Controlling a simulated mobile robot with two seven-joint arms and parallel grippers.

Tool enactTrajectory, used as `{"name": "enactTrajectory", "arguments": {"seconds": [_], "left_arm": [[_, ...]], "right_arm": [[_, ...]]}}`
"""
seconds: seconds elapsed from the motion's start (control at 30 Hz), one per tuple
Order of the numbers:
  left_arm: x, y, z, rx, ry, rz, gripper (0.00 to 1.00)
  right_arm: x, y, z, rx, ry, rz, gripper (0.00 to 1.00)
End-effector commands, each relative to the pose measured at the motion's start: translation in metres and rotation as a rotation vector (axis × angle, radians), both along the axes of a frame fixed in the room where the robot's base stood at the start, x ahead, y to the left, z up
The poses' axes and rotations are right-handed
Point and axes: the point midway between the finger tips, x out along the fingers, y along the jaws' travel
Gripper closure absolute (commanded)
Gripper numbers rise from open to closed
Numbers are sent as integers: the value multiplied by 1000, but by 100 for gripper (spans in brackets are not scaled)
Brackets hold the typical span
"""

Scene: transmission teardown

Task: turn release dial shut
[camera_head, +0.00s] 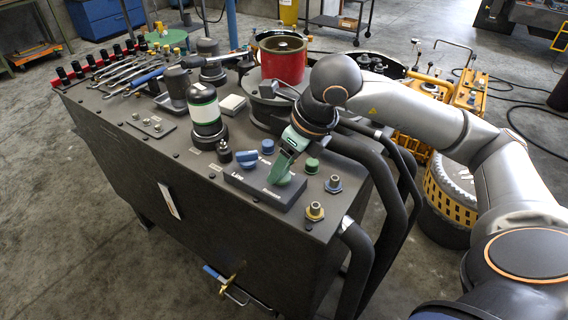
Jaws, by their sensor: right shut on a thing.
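A small black control panel (240,181) lies on the front right of the dark machine's top. A green dial (286,181), which I take for the release dial, sits at its right end with a small pale label in front. My right gripper (281,168) comes down from the upper right, tilted, and is shut on the green dial. Its fingers hide much of the dial, so I cannot read the dial's setting. A blue knob (247,160) stands at the panel's left end, clear of the gripper. My left gripper is not in view.
A black and white cylinder (205,112) stands left of the panel. A red pot (283,62) stands behind my right gripper. Wrenches (125,70) lie at the left. Metal fittings (315,210) and thick black hoses (372,220) are close on the right.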

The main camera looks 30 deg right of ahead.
Motion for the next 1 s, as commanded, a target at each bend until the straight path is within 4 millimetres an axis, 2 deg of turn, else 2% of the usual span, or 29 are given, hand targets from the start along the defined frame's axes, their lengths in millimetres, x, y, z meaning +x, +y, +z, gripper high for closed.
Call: {"name": "enactTrajectory", "arguments": {"seconds": [0.37, 0.4, 0.63, 0.87, 1.0], "left_arm": [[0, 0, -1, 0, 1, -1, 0], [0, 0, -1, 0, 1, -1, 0], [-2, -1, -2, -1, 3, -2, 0], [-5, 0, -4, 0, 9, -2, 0], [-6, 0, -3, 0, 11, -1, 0]], "right_arm": [[0, -1, 0, 0, 1, -9, 98], [0, -1, 0, 0, 1, -8, 39], [0, -1, 0, 0, 1, -6, 13], [0, 0, 0, 1, 1, -5, 12], [-2, -1, 8, 1, -2, -5, 12]]}}
